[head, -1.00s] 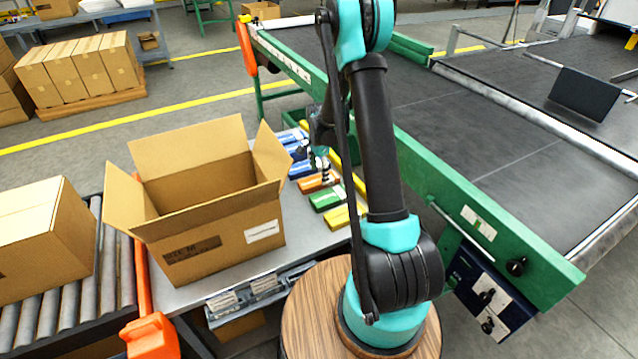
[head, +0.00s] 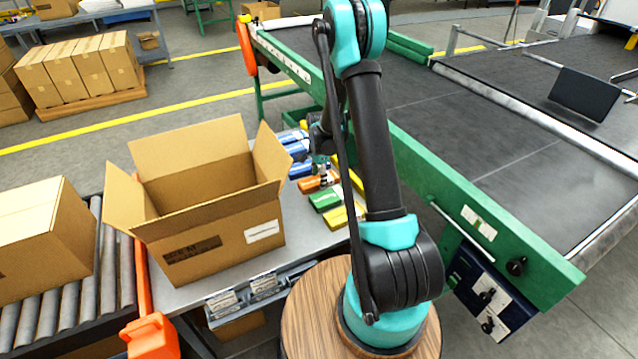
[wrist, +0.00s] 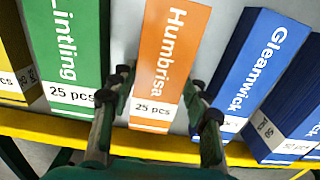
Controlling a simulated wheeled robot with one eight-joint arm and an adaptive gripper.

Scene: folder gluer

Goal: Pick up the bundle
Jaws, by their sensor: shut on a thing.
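The bundles lie in a row on the grey table, beside the open carton. The orange bundle, marked Humbrisa 25 pcs (wrist: 172,50), is in the middle of the wrist view and also shows in the head view (head: 309,185). My gripper (wrist: 160,88) has one finger on each side of it and is shut on it. The green Lintling bundle (wrist: 68,40) is on the left. The blue Gleamwick bundle (wrist: 258,65) is on the right. In the head view my gripper is partly hidden by my arm. I cannot tell whether the orange bundle is clear of the table.
A large open carton (head: 215,238) stands left of the bundles with flaps spread. A yellow edge strip (wrist: 130,140) runs along the near ends of the bundles. A green-framed conveyor (head: 470,130) is on the right. A roller track (head: 85,285) with a closed box is at far left.

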